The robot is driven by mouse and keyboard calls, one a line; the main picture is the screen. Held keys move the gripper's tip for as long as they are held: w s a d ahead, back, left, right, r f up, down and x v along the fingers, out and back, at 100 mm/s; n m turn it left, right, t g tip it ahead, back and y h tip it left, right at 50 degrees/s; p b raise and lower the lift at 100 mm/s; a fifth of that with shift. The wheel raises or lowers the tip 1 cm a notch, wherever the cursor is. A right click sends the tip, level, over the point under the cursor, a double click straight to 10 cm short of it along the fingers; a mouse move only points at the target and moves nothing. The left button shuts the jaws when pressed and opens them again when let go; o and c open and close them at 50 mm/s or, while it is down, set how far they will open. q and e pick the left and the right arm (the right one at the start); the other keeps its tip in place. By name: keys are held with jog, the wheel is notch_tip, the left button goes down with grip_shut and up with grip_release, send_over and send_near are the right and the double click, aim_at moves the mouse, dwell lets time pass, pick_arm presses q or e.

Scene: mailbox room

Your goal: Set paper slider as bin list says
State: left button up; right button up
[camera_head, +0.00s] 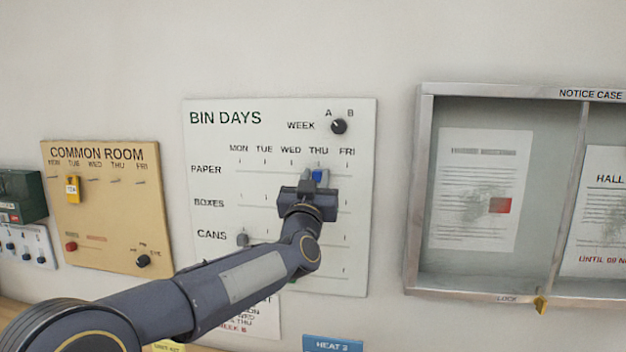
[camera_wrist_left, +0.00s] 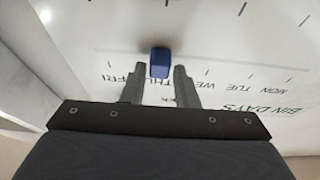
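The BIN DAYS board (camera_head: 215,140) is a white wall panel with PAPER, BOXES and CANS rows under weekday labels. The blue paper slider (camera_head: 319,175) is in the PAPER row under THU; it also shows in the left wrist view (camera_wrist_left: 160,62). My left gripper (camera_head: 312,180) is at this slider and hides part of it. In the left wrist view the fingers (camera_wrist_left: 160,72) stand apart on either side of the slider, with gaps showing. A partly hidden printed sheet (camera_head: 255,320) below the board reads "WEEK B" at its end. My right gripper is not in view.
A black WEEK knob (camera_head: 338,126) sits between A and B. A grey CANS slider (camera_head: 243,239) is near MON. The COMMON ROOM board (camera_head: 100,220) is at left, and a framed notice case (camera_head: 420,190) at right. My left arm covers the lower board.

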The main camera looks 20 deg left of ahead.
pick_arm(q)
jog(key=shift+o, duration=1.3)
jog(key=b+v, duration=0.2)
jog(key=v, duration=0.6)
jog(key=shift+b, duration=0.4)
jog(key=s+d+f+g+h, duration=0.2)
jog(key=s+f+g, duration=0.3)
jog(key=s+f, duration=0.5)
jog(key=s+d+f+g+h, duration=0.2)
jog(key=s+f+g+h, duration=0.2)
jog(key=s+f, duration=0.7)
jog(key=s+d+f+m+g+h, duration=0.1)
jog(key=s+d+f+g+h, duration=0.2)
jog(key=s+f+g, duration=0.4)
jog(key=s+f, duration=0.4)
jog(key=f, duration=0.2)
